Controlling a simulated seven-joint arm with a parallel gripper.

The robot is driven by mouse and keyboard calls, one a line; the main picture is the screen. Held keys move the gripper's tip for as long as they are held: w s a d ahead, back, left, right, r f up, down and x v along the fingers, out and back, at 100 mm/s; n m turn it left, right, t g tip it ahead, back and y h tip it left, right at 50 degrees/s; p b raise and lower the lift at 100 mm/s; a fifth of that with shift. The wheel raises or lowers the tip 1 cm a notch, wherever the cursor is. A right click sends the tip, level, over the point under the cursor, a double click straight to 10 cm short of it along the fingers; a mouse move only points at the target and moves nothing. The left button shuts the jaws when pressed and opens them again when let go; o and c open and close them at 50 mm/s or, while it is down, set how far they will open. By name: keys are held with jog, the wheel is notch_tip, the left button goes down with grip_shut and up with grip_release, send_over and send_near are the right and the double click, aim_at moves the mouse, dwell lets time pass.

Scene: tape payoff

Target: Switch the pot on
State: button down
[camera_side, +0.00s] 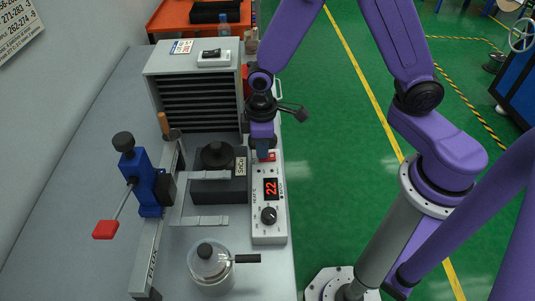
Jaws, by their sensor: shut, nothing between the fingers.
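The pot's control box (269,230) is a long white unit on the bench. It has a red lit display (271,189) reading 22, a black knob (268,215) and a red switch (270,157) near its far end. My gripper (263,155) is shut and empty, pointing down right at the red switch and partly covering it. I cannot tell whether it touches the switch. The dark solder pot (218,186), with a round black top, stands just left of the control box. A glass jar (211,271) with a lid and a black handle stands in front.
A blue clamp press (140,175) with a red-handled lever stands on a rail at left. A grey louvred cabinet (193,95) with a small switch box (214,57) on top is behind.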

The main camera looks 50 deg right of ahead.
jog(key=shift+r, duration=3.5)
jog(key=s+d+r+n, duration=0.1)
jog(key=s+d+r, duration=0.2)
jog(key=s, duration=0.7)
jog(key=s+d+r+n, duration=0.2)
jog(key=s+d+r, duration=0.2)
jog(key=s, duration=0.6)
jog(key=shift+d+r+n, duration=0.15)
jog(key=shift+d+n, duration=0.15)
jog(key=shift+d, duration=0.6)
